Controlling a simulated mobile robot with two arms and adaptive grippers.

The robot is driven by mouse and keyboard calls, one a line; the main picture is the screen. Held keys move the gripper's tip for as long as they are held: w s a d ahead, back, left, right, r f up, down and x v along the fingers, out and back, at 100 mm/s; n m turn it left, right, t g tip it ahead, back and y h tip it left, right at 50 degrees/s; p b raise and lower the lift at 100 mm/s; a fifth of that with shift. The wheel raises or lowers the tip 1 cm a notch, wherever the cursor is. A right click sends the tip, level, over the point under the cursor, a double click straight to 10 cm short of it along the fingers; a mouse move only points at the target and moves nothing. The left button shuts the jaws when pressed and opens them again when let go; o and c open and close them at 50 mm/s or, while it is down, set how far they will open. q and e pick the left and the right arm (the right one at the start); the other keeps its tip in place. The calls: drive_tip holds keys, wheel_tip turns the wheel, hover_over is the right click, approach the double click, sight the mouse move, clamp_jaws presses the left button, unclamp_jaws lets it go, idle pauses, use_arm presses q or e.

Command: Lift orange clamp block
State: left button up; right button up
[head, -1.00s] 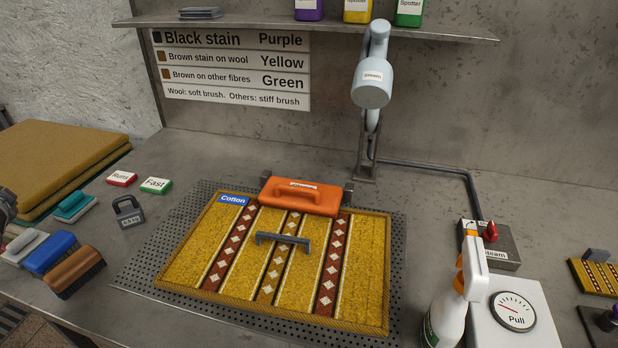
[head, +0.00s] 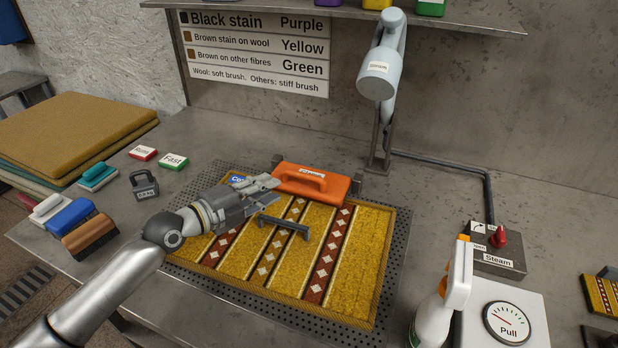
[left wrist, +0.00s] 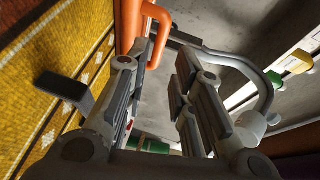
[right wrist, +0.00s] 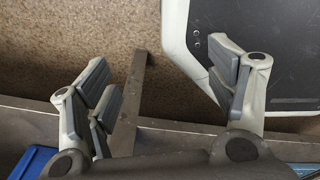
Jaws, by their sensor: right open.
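The orange clamp block (head: 340,187) lies across the back edge of the yellow and brown rug, its arched handle facing the front. My left gripper (head: 268,190) is over the rug's back left part, just left of the block. In the left wrist view the jaws (left wrist: 155,85) are open and empty, and the orange handle (left wrist: 161,35) shows beyond the fingertips. I cannot tell whether a finger touches the block. My right gripper (right wrist: 165,80) is open and empty, away from the block, and is not in the head view.
The rug (head: 350,290) lies on a perforated plate (head: 402,235) and has a grey handle (head: 284,227) in its middle. A steamer arm (head: 379,75) stands behind the block. A spray bottle (head: 432,318) and gauge box stand at right. Brushes (head: 70,215) and a weight (head: 144,185) lie left.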

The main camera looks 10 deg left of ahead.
sight(300, 173)
use_arm(q)
drive_tip(key=shift+d, duration=0.35)
drive_tip(key=shift+w+d, duration=0.15)
drive_tip(key=shift+w, duration=0.15)
drive_tip(key=p+x, duration=0.2)
drive_tip(key=x, duration=0.6)
drive_tip(key=shift+w, duration=0.1)
drive_tip(key=shift+x, duration=0.8)
use_arm(e)
drive_tip(key=shift+w+a+r, duration=0.1)
drive_tip(key=shift+a+r, duration=0.15)
drive_tip(key=shift+r, duration=0.35)
drive_tip(key=shift+w+a+r, duration=0.1)
drive_tip(key=shift+a+r, duration=0.1)
drive_tip(key=shift+r, duration=0.4)
use_arm(q)
drive_tip(key=shift+f, duration=0.15)
clamp_jaws()
